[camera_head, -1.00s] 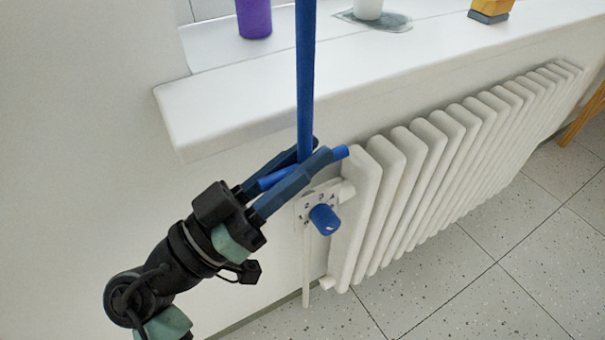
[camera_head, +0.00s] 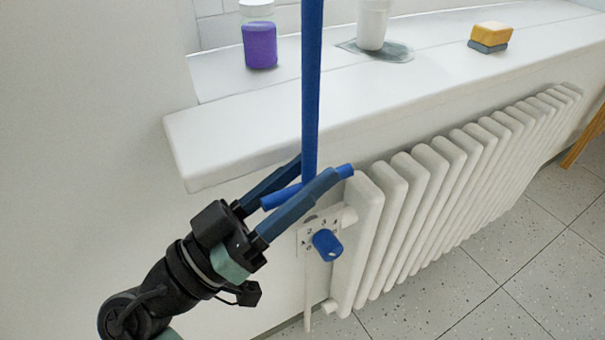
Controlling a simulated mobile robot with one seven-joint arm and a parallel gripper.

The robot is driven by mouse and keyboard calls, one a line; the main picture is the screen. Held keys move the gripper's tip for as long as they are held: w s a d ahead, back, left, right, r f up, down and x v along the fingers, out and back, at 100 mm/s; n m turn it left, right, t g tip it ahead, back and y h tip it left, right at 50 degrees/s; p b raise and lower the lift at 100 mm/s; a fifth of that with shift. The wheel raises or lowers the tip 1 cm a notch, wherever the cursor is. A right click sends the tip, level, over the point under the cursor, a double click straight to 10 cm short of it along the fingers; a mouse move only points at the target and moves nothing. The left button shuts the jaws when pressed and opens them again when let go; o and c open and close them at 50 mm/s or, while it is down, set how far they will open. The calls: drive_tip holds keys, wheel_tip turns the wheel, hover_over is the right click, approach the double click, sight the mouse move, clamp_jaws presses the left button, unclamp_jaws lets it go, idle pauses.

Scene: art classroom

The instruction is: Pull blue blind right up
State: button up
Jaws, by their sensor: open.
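A blue pull rod (camera_head: 312,95) hangs down from above the picture, in front of the windowsill. A short blue crossbar (camera_head: 280,198) shows at its lower end and looks like its handle. My gripper (camera_head: 318,172) is open, with one dark blue finger behind the handle and one in front of it. The near finger covers part of the crossbar. Whether either finger touches the handle cannot be told. The blind itself is out of view above.
A white windowsill (camera_head: 235,125) runs above a white radiator (camera_head: 415,215). On the sill are a purple jar (camera_head: 260,45), a white cup (camera_head: 373,24) and a yellow sponge (camera_head: 491,36). A blue valve knob (camera_head: 326,245) sits just below the gripper.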

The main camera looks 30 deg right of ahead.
drive_tip(key=v, duration=1.3)
